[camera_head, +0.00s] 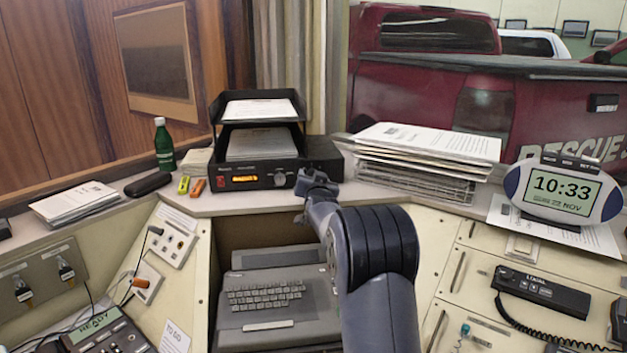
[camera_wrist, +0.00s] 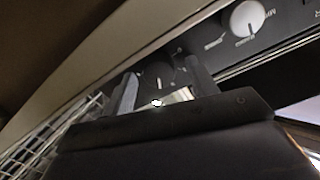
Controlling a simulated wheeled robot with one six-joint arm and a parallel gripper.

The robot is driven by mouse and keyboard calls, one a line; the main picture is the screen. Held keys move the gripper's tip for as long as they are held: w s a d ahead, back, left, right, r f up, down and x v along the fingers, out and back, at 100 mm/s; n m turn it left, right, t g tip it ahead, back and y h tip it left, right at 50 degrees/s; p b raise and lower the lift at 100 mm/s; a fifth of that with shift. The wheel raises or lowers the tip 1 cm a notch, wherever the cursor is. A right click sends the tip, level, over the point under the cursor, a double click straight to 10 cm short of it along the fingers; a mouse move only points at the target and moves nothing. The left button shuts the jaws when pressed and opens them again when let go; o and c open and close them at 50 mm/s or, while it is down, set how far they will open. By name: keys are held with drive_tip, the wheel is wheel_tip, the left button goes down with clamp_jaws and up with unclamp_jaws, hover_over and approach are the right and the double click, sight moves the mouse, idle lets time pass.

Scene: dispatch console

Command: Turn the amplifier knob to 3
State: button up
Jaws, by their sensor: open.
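The amplifier (camera_head: 258,176) is a black box with an orange display, under the paper tray on the shelf. A pale round knob (camera_head: 280,179) shows on its front. In the wrist view, a pale knob (camera_wrist: 247,18) with small markings sits at the upper right. A dark round knob (camera_wrist: 157,76) appears between the fingers of my gripper (camera_wrist: 162,84), which are open on either side of it. I cannot tell if they touch it. In the head view my gripper (camera_head: 314,182) is at the amplifier's right front and hides that part. The dial numbers are not readable.
A stacked paper tray (camera_head: 259,108) stands on the amplifier. Right of it is a wire rack (camera_head: 415,182) with papers. A green bottle (camera_head: 164,145) and markers (camera_head: 197,187) are at left. A grey keyboard unit (camera_head: 275,300) sits in the recess below.

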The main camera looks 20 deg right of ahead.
drive_tip(key=shift+s, duration=0.1)
drive_tip(key=b+v, duration=0.1)
drive_tip(key=v, duration=0.9)
drive_tip(key=shift+s+b, duration=0.35)
drive_tip(key=shift+b, duration=0.05)
drive_tip(key=shift+a, duration=0.1)
drive_tip(key=w+d+n+p, duration=0.1)
drive_tip(key=w+p, duration=0.2)
drive_tip(key=w+n+p, duration=0.2)
drive_tip(key=w+p, duration=0.1)
drive_tip(key=w+d+n+p, duration=0.1)
drive_tip(key=w+p, duration=0.2)
drive_tip(key=p, duration=0.1)
drive_tip(key=shift+w+d+f, duration=0.3)
drive_tip(key=shift+w, duration=0.1)
